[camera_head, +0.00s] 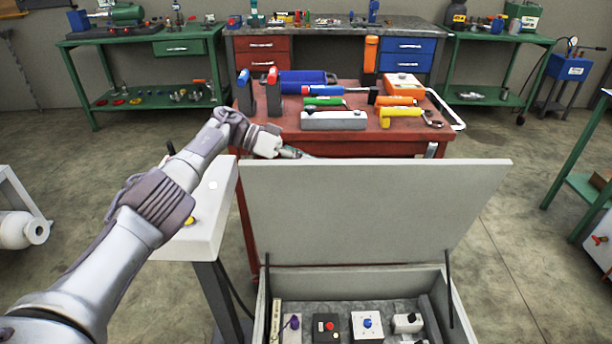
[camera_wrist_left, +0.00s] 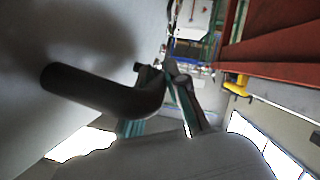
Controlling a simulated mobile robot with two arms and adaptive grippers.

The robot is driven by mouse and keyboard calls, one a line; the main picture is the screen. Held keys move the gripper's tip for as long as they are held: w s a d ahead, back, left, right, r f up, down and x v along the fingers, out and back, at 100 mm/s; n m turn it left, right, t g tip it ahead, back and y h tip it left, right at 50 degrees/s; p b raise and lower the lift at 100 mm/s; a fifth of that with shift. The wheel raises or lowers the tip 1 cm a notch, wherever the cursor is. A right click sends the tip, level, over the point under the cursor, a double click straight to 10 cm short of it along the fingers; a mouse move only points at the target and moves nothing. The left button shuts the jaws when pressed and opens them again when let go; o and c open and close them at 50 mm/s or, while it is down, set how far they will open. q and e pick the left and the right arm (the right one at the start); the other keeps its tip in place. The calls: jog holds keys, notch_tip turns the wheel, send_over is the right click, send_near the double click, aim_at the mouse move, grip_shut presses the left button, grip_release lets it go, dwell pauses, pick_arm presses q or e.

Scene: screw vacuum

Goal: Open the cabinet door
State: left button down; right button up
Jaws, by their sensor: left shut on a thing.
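The cabinet is a light grey box (camera_head: 455,318) at the bottom of the head view. Its door (camera_head: 370,205) is a grey lid, swung up and tilted back, with dark stays at both sides. My left gripper (camera_head: 290,153) is at the door's upper left corner, its fingertips partly hidden behind the panel. In the left wrist view, the dark curved door handle (camera_wrist_left: 100,92) stands out from the pale door face (camera_wrist_left: 60,135). The left gripper (camera_wrist_left: 172,80) is shut on this handle at its far part; the exact contact is hard to see. My right gripper is not in view.
Several button boxes and fittings (camera_head: 366,324) lie in the cabinet. A red cart (camera_head: 330,150) with tools stands close behind the door. A white-topped stand (camera_head: 212,215) is left of the cabinet under my arm. Workbenches line the back wall. The floor at right is partly clear.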

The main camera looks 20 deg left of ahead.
pick_arm(q)
jog(key=shift+f, duration=0.25)
jog(key=c, duration=1.2)
grip_release()
jog(key=shift+w, duration=0.15)
jog(key=shift+r, duration=0.15)
jog(key=shift+a+r, duration=0.1)
notch_tip(320, 180, up, 10)
jog(key=shift+f, duration=0.1)
